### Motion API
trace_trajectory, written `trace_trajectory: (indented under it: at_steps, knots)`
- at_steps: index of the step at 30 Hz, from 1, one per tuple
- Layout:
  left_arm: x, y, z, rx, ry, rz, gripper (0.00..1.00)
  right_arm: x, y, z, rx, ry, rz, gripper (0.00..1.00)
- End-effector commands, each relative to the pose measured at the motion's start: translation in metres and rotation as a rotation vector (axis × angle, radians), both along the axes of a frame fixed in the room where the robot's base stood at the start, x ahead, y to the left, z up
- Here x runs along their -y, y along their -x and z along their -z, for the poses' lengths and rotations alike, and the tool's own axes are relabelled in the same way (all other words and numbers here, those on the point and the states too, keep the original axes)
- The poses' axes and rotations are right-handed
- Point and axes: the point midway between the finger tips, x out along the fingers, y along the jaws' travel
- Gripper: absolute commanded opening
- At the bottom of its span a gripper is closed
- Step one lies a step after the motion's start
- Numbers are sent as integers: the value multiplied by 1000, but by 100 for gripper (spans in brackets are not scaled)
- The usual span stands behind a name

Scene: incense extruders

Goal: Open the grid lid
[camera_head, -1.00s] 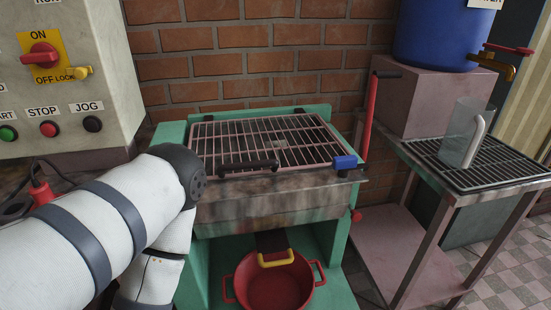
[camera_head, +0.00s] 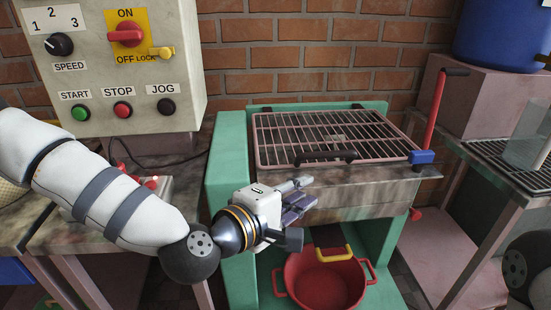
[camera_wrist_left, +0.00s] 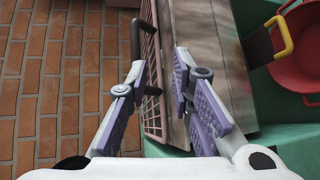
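The grid lid (camera_head: 290,135) is a pink-framed wire grid lying flat and closed over the green machine's trough. A black bar handle (camera_head: 326,157) sits along its front edge. A blue latch block (camera_head: 422,157) is at the front right corner of the lid. My left gripper (camera_head: 305,195) is in front of the lid's left front corner, below the handle. In the left wrist view its purple-padded fingers (camera_wrist_left: 160,80) are apart with nothing between them; the black handle (camera_wrist_left: 137,45) and pink lid edge (camera_wrist_left: 151,75) show beyond. My right gripper is out of view.
A control box (camera_head: 110,70) with buttons and a red switch stands at left. A red pot (camera_head: 325,280) sits under the trough. A red lever (camera_head: 436,110) rises at the lid's right. A rack with a clear jug (camera_head: 530,140) is at right.

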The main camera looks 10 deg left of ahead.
Motion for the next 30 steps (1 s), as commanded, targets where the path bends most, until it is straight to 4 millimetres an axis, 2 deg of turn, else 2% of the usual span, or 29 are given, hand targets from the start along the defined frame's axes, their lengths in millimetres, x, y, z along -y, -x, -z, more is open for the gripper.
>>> trace_trajectory:
  at_steps: [1, 4, 7, 15, 18, 23, 30]
  knots:
    - [-3, -8, -15, 27, 38, -21, 21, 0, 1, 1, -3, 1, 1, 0]
    - [-3, -18, -29, 52, 70, -36, 21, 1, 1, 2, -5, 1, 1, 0]
    - [5, -32, -26, 52, 70, -36, 21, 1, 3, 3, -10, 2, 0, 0]
    - [36, -92, -15, 48, 67, -35, 21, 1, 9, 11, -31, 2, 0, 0]
    - [44, -107, -13, 48, 67, -34, 21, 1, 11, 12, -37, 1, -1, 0]
    - [50, -118, -12, 48, 67, -34, 21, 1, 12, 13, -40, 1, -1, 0]
    - [51, -119, -13, 48, 67, -33, 21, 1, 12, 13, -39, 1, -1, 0]
